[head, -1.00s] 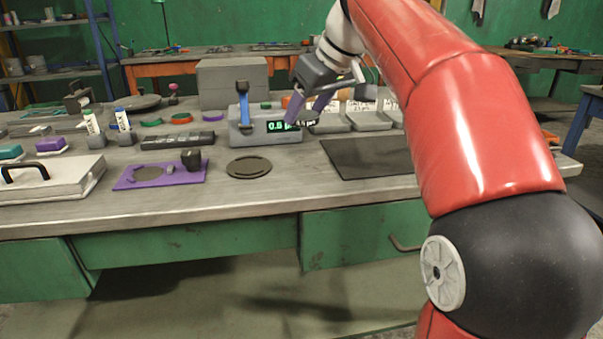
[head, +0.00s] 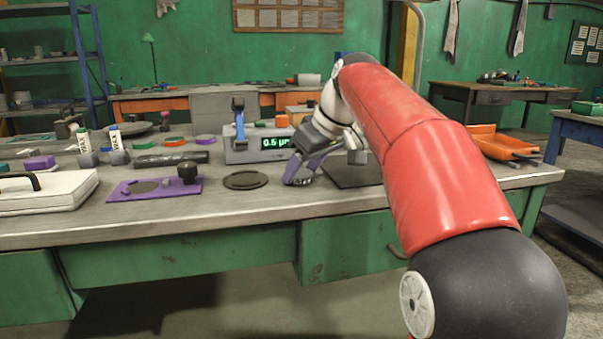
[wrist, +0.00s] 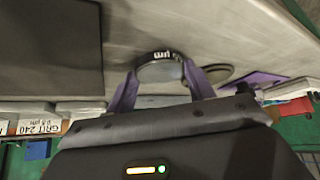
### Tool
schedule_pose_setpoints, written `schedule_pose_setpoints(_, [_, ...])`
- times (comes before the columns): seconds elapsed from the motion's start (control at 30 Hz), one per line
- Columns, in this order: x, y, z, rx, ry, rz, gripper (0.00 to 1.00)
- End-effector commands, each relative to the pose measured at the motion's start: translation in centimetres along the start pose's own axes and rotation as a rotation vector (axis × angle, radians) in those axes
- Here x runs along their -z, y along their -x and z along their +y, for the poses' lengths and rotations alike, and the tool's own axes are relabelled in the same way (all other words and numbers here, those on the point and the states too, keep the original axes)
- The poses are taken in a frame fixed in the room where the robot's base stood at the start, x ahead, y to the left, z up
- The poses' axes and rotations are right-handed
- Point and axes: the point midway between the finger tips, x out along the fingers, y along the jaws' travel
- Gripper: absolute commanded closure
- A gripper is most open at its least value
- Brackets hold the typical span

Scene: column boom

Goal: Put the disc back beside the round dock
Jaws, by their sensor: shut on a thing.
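My gripper (head: 298,177) is low over the bench, just right of the round dock (head: 246,180), a flat dark disc-shaped base. In the wrist view its two purple fingers (wrist: 160,80) are shut on the disc (wrist: 160,72), a grey round piece with a dark rim and white "µm" lettering. The dock also shows in the wrist view (wrist: 219,73), behind the right finger and apart from the disc. In the head view the fingers mostly hide the disc. I cannot tell whether it touches the bench.
A purple plate (head: 150,188) with a black knob lies left of the dock. A grey gauge (head: 250,155) with a lit display and blue lever stands behind it. A dark mat (head: 357,172) lies right of my gripper. Bare bench (head: 240,205) shows in front of the dock.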

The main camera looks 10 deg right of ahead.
Motion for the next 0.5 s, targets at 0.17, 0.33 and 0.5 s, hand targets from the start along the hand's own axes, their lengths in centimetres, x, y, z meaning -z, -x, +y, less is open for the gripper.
schedule_pose_setpoints(0.17, [-0.09, -0.14, -0.03, -0.001, 0.000, 0.001, 0.86])
schedule_pose_setpoints(0.33, [-0.12, -0.18, -0.02, 0.000, 0.000, 0.000, 0.30])
schedule_pose_setpoints(0.5, [-0.12, -0.19, -0.02, 0.000, 0.000, 0.000, 0.25])
